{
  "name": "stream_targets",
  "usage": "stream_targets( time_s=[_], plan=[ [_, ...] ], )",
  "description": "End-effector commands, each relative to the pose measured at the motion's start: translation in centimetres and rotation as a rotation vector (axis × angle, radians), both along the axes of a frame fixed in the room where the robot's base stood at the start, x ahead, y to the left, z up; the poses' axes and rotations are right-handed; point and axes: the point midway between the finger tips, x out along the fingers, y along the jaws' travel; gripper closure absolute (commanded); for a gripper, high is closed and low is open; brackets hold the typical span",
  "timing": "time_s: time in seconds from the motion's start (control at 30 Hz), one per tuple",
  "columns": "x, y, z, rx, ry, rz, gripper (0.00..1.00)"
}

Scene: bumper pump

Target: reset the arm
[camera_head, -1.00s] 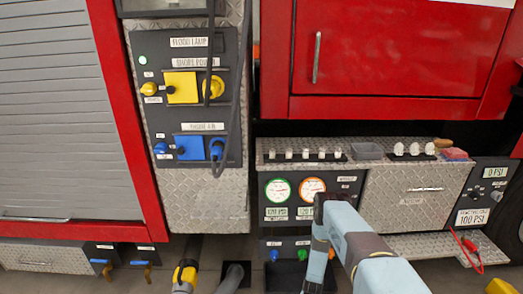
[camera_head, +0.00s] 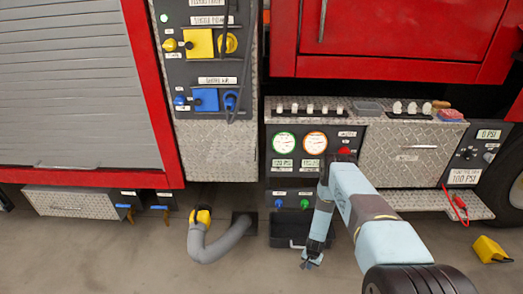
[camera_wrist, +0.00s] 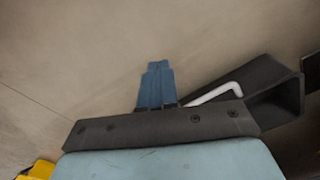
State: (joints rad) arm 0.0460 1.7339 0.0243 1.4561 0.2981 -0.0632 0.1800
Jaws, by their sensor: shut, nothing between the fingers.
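My gripper (camera_head: 310,263) hangs low, pointing down above the floor in front of the pump panel (camera_head: 316,155). Its fingers are together with nothing between them. In the wrist view my gripper (camera_wrist: 157,66) shows blue fingers side by side over bare floor. My arm comes in from the lower right of the head view and bends down at the elbow, covering part of the panel's right side. A black open bin (camera_head: 285,230) sits under the panel, just behind my gripper. In the wrist view a black open-ended shape (camera_wrist: 275,95) and a white bent rod (camera_wrist: 215,93) lie beside the fingers.
A grey hose (camera_head: 222,245) with a yellow end (camera_head: 201,216) lies on the floor to the left. A yellow wedge (camera_head: 490,249) lies at the right, near the wheel (camera_head: 512,185). A diamond-plate step (camera_head: 430,202) juts out right of the bin. The front floor is mostly clear.

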Motion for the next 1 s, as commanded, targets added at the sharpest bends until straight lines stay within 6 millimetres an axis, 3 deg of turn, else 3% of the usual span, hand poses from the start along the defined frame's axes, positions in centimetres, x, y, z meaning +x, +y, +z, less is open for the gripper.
stream_targets(
  time_s=[0.27, 0.47, 0.7, 1.0],
  plan=[
    [3.6, -0.2, 4.5, 0.007, -0.021, 0.016, 1.0],
    [7.3, -0.1, 10.0, 0.016, -0.043, 0.038, 1.0],
    [12.1, 0.1, 19.6, 0.027, -0.08, 0.08, 1.0],
    [15.9, 0.5, 32.0, 0.035, -0.126, 0.133, 1.0]
  ],
)
